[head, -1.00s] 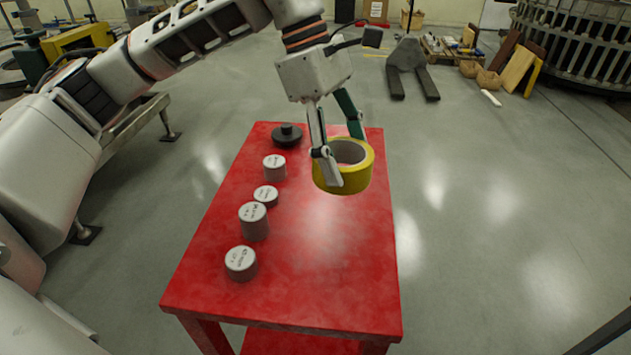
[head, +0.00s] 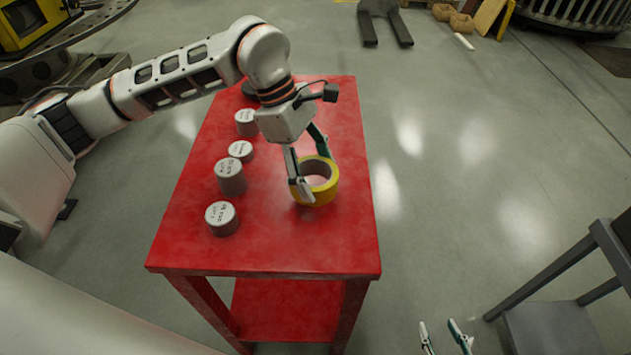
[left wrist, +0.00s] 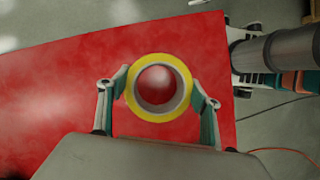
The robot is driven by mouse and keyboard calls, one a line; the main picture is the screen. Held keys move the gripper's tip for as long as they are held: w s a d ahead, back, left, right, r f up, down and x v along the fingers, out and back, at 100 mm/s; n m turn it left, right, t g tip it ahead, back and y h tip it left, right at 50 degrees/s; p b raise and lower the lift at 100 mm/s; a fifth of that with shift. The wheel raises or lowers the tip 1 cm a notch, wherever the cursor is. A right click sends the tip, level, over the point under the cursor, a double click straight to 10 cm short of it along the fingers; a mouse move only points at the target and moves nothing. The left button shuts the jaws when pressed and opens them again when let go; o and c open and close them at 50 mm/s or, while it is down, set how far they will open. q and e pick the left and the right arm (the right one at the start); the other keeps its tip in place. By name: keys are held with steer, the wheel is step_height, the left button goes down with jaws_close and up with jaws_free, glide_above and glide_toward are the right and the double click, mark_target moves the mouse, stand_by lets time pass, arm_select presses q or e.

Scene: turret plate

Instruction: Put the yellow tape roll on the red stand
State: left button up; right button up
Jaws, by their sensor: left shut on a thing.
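The yellow tape roll (head: 323,195) is held in my left gripper (head: 314,174), whose fingers are shut on opposite sides of it. It also shows in the left wrist view (left wrist: 134,90), lying flat between the two fingers with its hole facing the camera. The roll is over the right part of the red stand (head: 270,245), at or just above its top; I cannot tell if it touches. My right gripper (head: 443,338) is at the bottom edge of the head view, off the stand, with its fingers apart and nothing between them.
Several grey labelled cylinders, such as the nearest one (head: 222,218), stand in a row along the stand's left side. A dark round object (head: 249,90) is at the far left, partly hidden. The stand's front is clear. A grey framed piece (head: 560,325) stands at lower right.

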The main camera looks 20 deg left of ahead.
arm_select(q)
step_height(320, 180, down, 3)
steer(key=shift+f, duration=0.1)
steer(key=shift+f, duration=0.2)
steer(key=o, duration=1.2)
steer(key=shift+r, duration=0.2)
steer(key=b+v, duration=0.1)
steer(key=v, duration=1.1)
